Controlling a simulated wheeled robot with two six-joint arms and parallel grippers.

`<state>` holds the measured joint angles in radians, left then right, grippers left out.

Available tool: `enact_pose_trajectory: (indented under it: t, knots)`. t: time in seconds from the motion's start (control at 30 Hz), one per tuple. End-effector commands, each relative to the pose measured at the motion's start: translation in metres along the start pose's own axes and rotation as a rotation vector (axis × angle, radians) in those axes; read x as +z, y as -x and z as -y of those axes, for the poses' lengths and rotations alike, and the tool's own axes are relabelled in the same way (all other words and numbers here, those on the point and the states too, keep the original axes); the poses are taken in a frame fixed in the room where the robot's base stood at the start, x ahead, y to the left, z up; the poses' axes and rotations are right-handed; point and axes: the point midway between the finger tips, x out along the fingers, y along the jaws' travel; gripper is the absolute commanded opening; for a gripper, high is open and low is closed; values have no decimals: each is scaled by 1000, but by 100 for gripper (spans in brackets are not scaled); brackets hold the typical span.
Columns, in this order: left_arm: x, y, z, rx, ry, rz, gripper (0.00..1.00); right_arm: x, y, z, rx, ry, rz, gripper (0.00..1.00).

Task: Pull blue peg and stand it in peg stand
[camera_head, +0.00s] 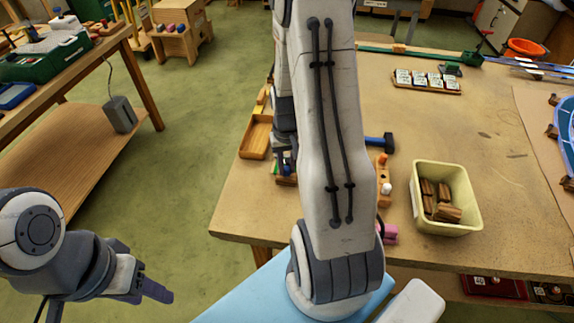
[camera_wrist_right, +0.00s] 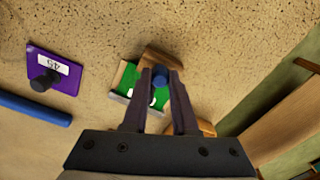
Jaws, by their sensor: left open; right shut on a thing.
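In the right wrist view the blue peg (camera_wrist_right: 160,77) is between the tips of my right gripper (camera_wrist_right: 159,85), which is shut on it. It is over or in a green and wooden piece (camera_wrist_right: 125,77); I cannot tell whether it still sits in a hole. In the head view my own right arm hides the peg and most of that gripper. A small wooden piece with orange and white tops (camera_head: 383,174) stands right of the arm; I cannot tell whether it is the peg stand. My left gripper (camera_head: 152,291) is open and empty, off the table at lower left.
In the head view are a wooden tray (camera_head: 255,138), a yellow bin (camera_head: 418,205) with blocks and a tile rack (camera_head: 428,90). The table's right middle is clear.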

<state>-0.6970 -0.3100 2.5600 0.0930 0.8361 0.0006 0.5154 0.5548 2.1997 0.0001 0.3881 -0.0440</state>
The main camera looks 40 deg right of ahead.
Motion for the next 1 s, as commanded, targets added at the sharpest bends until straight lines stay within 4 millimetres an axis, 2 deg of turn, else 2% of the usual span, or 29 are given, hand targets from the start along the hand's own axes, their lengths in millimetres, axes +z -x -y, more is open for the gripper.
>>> enact_pose_trajectory:
  t: [1.0]
  knots:
    - [-1, 12, -1, 0, 0, 0, 50, 0, 14, 0, 0, 0, -1, 0]
